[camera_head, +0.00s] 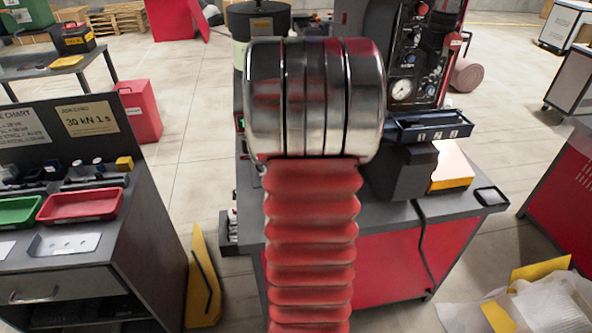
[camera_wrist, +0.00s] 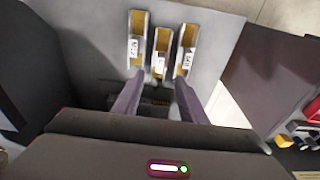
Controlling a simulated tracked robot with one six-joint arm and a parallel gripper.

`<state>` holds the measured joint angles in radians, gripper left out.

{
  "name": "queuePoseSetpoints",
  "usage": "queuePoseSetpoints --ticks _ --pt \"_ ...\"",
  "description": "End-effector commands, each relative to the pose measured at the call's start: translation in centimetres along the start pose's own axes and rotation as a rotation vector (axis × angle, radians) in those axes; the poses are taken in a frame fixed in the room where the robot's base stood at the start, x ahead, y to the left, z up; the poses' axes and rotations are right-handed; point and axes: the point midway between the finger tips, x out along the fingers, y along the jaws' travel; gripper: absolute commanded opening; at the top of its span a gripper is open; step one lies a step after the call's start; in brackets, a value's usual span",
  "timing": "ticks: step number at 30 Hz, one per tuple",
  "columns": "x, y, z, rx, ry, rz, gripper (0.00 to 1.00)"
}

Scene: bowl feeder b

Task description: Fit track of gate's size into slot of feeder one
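In the wrist view, three labelled pieces stand side by side on a grey panel: a left one (camera_wrist: 138,38), a shorter middle one (camera_wrist: 160,50) and a right one (camera_wrist: 185,52). They are pale with yellow-brown inner faces, and may be the tracks; their labels are too small to read surely. My gripper (camera_wrist: 159,78) is open, its two fingers apart just below these pieces, with nothing seen held between them. In the head view my arm covers the middle and my gripper is hidden. The gate and the slot of feeder one cannot be made out.
In the head view, a bench at left holds a green tray (camera_head: 18,212), a red tray (camera_head: 80,205) and a card (camera_head: 90,117) reading about 30 kN 1 s. A red-fronted bench (camera_head: 395,258) with a gauge (camera_head: 402,88) stands behind my arm. Open floor lies between benches.

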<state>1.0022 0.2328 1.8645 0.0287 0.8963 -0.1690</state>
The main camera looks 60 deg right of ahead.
Motion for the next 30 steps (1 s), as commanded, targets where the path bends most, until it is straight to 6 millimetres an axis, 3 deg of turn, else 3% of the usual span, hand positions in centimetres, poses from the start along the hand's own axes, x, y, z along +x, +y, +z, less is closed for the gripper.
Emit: queuePoseSetpoints --ticks 16,20,23,30 --pt "0.0 0.0 0.0 0.000 0.000 0.000 0.39" --pt "-0.4 -0.8 0.2 -0.013 0.005 -0.001 0.39" --pt "-1.4 -2.7 0.6 -0.043 0.018 -0.004 0.39" --pt "-5.5 -10.6 3.7 -0.174 0.072 -0.024 0.39"
